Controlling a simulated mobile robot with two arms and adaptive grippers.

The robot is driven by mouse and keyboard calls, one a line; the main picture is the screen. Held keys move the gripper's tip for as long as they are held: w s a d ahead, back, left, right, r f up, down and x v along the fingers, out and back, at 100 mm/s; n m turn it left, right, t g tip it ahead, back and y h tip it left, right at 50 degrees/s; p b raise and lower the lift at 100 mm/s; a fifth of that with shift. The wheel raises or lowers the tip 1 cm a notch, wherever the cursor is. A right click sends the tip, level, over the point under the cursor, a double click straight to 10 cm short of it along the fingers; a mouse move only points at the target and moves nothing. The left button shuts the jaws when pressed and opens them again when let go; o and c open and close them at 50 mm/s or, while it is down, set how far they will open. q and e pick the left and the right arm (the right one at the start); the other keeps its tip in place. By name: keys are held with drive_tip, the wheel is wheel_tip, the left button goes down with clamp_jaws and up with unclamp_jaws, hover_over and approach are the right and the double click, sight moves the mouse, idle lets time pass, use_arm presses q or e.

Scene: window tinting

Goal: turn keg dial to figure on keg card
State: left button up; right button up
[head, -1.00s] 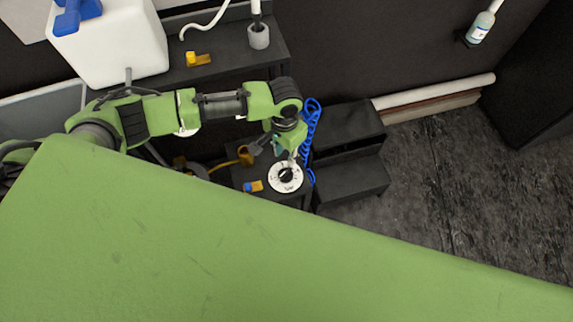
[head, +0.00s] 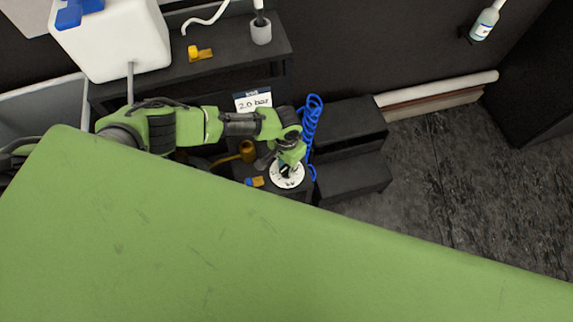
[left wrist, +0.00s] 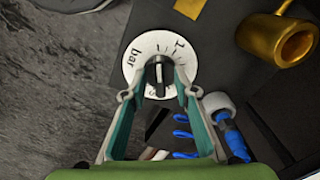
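The keg dial (head: 287,181) is a white round plate with a black knob, on a dark box in the head view. In the left wrist view the dial plate (left wrist: 143,55) shows the word "bar" and figures too small to read surely. Its black knob (left wrist: 158,73) is in the middle. The keg card (head: 253,103) stands behind the arm and reads "2.0 bar". My left gripper (head: 287,168) is over the dial. In the left wrist view its fingers (left wrist: 157,85) are spread apart, one on each side of the knob; contact cannot be told. My right gripper is out of view.
A blue coiled hose (head: 310,122) hangs just right of the dial. A brass fitting (head: 247,151) and a small blue-and-orange part (head: 254,182) lie to its left. Dark steps (head: 345,150) stand at right. My green body covers the lower view.

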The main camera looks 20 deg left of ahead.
use_arm(q)
clamp_jaws()
drive_tip(key=shift+m, duration=0.6)
drive_tip(key=m, duration=0.5)
drive_tip(key=m+b, duration=0.1)
drive_tip(key=m, duration=0.3)
drive_tip(key=shift+w, duration=0.1)
drive_tip(key=m, duration=0.5)
drive_tip(key=shift+w+b, duration=0.1)
drive_tip(key=shift+b, duration=0.25)
drive_tip(key=shift+m, duration=0.4)
